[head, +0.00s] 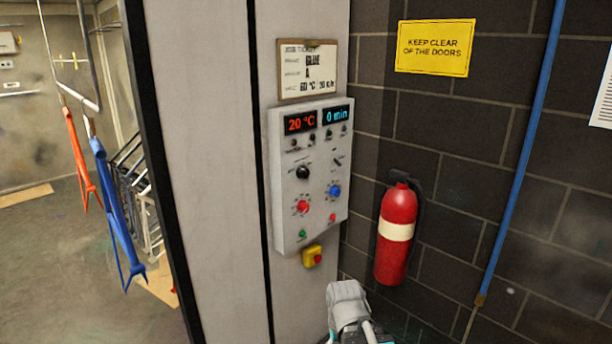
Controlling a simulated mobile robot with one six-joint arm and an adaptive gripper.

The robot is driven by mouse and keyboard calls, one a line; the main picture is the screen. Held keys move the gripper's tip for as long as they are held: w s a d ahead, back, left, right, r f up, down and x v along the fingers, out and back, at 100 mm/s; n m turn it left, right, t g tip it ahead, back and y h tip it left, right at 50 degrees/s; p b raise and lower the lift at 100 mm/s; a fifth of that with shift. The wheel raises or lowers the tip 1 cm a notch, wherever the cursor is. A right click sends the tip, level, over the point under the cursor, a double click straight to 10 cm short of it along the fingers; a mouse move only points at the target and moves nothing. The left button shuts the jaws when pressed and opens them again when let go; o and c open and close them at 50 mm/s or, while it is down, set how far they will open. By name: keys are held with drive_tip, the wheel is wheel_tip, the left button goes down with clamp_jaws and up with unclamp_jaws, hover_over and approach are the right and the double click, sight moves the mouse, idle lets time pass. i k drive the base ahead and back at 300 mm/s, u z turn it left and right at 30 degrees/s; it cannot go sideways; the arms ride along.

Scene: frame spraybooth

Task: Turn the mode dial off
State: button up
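A grey control panel (285,190) is mounted on the booth's light wall. It carries a black dial (302,172), a red dial (302,207) and a blue dial (335,190). A small dark switch (338,161) sits to the right of the black dial. The labels are too small to read, so I cannot tell which control is the mode dial or how it is set. Displays at the top read 20 °C (300,122) and 0 min (336,114). Part of my arm shows at the bottom, below the panel; my gripper is not in view.
A yellow box with a red button (313,256) is below the panel. A red fire extinguisher (396,235) hangs on the dark block wall to the right, near a blue pipe (520,150). A clipboard (308,70) is above the panel. Orange and blue frames (115,205) hang inside the booth.

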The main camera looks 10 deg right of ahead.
sight(302, 171)
drive_tip(key=u, duration=0.05)
drive_tip(key=i, duration=1)
drive_tip(key=z, duration=0.05)
